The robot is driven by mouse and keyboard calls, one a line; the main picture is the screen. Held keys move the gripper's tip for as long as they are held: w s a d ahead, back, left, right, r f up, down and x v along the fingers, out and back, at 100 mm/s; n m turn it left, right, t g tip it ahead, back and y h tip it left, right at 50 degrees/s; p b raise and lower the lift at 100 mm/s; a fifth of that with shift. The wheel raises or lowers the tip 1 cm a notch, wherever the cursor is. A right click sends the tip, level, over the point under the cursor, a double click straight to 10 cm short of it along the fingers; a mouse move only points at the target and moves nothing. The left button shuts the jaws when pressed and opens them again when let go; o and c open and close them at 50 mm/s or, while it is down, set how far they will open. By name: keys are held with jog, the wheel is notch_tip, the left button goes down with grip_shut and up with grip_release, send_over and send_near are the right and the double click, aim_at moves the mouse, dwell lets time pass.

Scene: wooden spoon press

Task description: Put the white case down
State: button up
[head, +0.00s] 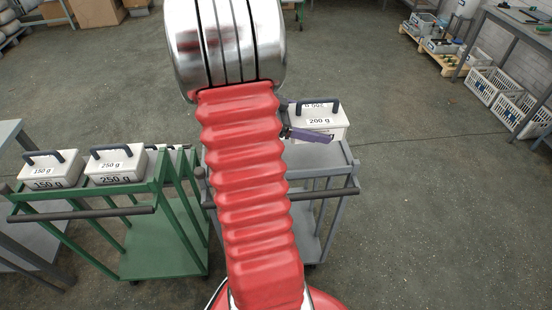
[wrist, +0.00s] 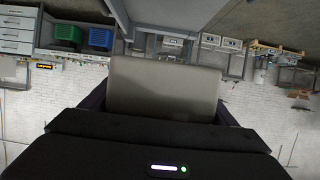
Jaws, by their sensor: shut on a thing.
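The white case (head: 320,122), labelled 200 g and with a dark handle, is in the head view right of my arm, over the far end of the grey trolley (head: 342,177). My gripper (head: 312,119) is shut on it, with one purple-grey finger along its near side. In the wrist view the case shows as a pale block (wrist: 165,90) between the dark fingers. My arm hides the left of the case and much of the trolley top. I cannot tell whether the case touches the trolley.
A green trolley (head: 140,205) on the left carries white cases marked 150 g (head: 52,170) and 250 g (head: 115,164). White crates (head: 490,84) and a workbench (head: 515,18) stand at the upper right. The floor right of the grey trolley is clear.

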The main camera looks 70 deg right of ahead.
jog(key=shift+s, duration=0.1)
jog(key=shift+s+f, duration=0.1)
jog(key=shift+f, duration=0.05)
send_over(312, 155)
jog(key=shift+a+f, duration=0.1)
jog(key=shift+f, duration=2.9)
jog(key=shift+f, duration=1.85)
jog(key=o, duration=0.9)
jog(key=shift+f, duration=0.1)
